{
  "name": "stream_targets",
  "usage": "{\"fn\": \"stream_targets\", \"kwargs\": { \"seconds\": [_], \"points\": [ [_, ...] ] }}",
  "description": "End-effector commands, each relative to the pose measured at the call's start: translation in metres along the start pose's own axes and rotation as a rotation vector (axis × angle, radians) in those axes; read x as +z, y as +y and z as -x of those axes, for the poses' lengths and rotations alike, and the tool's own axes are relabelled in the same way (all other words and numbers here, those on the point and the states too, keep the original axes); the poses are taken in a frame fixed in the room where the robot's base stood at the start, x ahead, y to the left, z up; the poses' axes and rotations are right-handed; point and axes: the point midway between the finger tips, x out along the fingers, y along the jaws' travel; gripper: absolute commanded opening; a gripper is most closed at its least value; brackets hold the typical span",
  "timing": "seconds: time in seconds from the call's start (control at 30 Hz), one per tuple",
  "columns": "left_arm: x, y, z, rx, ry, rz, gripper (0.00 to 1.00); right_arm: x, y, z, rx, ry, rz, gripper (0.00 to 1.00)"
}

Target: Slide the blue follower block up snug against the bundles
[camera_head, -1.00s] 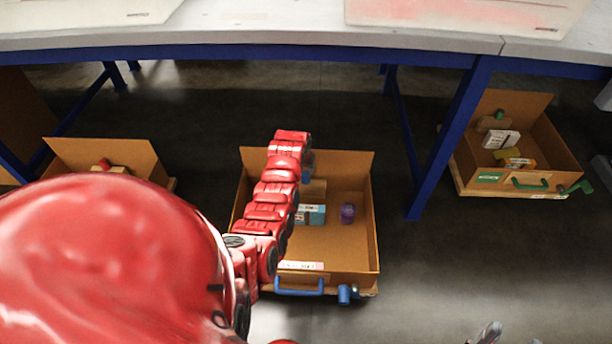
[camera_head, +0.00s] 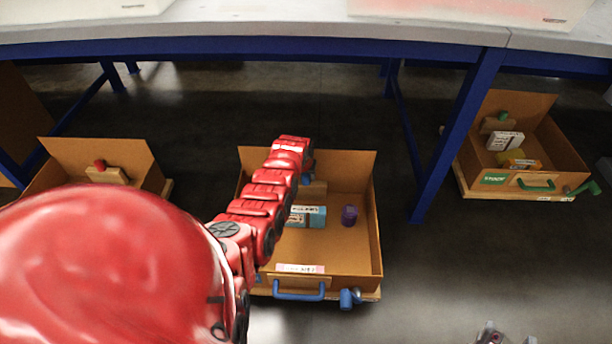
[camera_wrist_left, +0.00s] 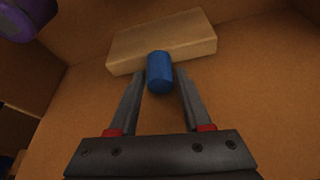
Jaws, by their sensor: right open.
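The follower block (camera_head: 315,187) is a pale wooden bar with a blue knob (camera_head: 308,170), near the back of the middle cardboard box. In the left wrist view the wooden block (camera_wrist_left: 165,38) and its blue knob (camera_wrist_left: 159,74) are close ahead. My left gripper (camera_wrist_left: 160,82) is open, its fingers on either side of the knob with slim gaps. In the head view my arm hides the left fingers and part of the block. A blue and white bundle (camera_head: 309,217) lies in front of the block. My right gripper (camera_head: 490,335) is open, partly in view at the bottom edge.
A purple cylinder (camera_head: 349,215) stands in the middle box, right of the bundle; purple also shows in the wrist view (camera_wrist_left: 22,18). The box (camera_head: 346,258) has a blue handle in front. Other boxes stand left (camera_head: 130,158) and right (camera_head: 560,155). A blue-framed table (camera_head: 440,145) stands behind.

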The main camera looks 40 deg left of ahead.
Motion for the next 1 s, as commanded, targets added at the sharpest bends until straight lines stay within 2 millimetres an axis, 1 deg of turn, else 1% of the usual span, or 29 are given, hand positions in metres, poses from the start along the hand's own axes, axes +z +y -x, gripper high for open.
{"fn": "stream_targets", "kwargs": {
  "seconds": [0.03,0.23,0.27,1.0],
  "points": [
    [0.0001,0.0001,-0.0001,0.0,0.0,0.0,0.37,0.0,0.0001,0.0,0.0,0.0,0.0,0.5],
    [0.0002,0.0,-0.0001,0.0,0.0,0.0,0.01,0.0,0.0001,0.0001,0.0,0.0,0.0,0.5],
    [0.0004,0.0001,-0.0002,0.0,-0.001,0.0,0.0,0.0,0.0001,0.0001,0.0,0.0,0.0,0.5],
    [0.0008,0.0001,-0.0004,0.0,-0.001,-0.001,0.0,0.0,0.0001,0.0002,0.001,0.0,0.0,0.5]
  ]
}}
